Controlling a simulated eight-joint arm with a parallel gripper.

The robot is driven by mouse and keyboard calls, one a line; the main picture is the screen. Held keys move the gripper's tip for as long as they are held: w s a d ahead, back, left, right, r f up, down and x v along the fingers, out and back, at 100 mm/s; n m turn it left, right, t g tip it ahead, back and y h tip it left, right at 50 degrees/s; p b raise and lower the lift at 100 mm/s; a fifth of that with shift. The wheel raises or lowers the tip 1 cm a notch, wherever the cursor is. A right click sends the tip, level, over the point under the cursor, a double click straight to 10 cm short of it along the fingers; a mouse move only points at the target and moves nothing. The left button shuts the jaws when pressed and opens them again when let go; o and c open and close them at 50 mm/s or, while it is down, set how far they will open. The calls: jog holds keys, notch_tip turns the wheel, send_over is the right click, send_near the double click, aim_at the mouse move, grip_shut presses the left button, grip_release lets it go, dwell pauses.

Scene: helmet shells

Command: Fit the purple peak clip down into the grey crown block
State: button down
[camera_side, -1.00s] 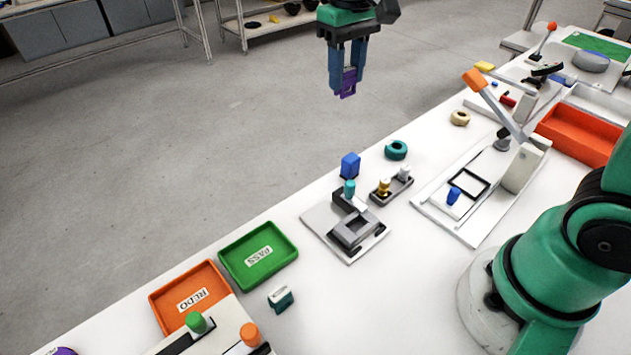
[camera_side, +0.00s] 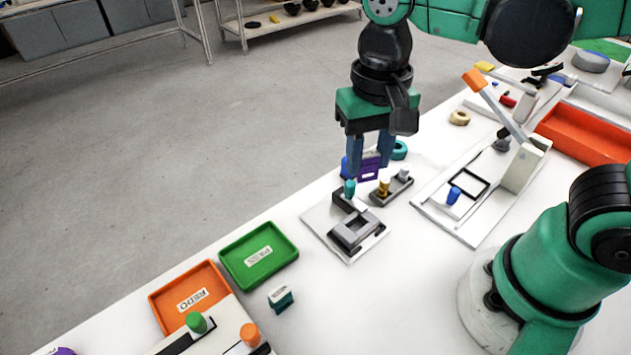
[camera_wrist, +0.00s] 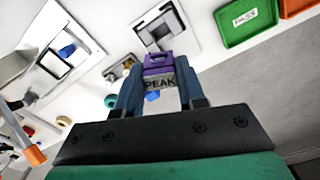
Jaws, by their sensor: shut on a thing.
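The purple peak clip (camera_side: 369,168) is held between the two blue fingers of my gripper (camera_side: 370,160), above the table behind the grey crown block. In the wrist view the clip (camera_wrist: 158,66) sits between the fingertips, and a grey face marked PEAK shows. The grey crown block (camera_side: 357,230) sits on a white plate, with an opening in its top. It also shows in the wrist view (camera_wrist: 156,28), just beyond the clip. The clip is apart from the block.
A teal-topped peg (camera_side: 349,188) stands at the block's back corner. A grey holder (camera_side: 391,189) with yellow and white pegs is to the right. Green (camera_side: 259,254) and orange (camera_side: 189,298) trays lie left.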

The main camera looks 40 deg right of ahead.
notch_tip(320, 180, down, 11)
jog(key=shift+r, duration=0.1)
jog(key=c, duration=0.5)
grip_release()
notch_tip(320, 180, up, 12)
jog(key=shift+f, duration=0.2)
jog(key=w+d+n+t, duration=0.1)
jog(key=d+t, duration=0.1)
jog(key=w+d+n+t, duration=0.1)
jog(key=d+n+t, duration=0.1)
jog(key=w+d+f+n+t, duration=0.1)
jog(key=d+t, duration=0.2)
jog(key=shift+w+d+n, duration=0.1)
jog(key=shift+w+n, duration=0.2)
dwell(0.4)
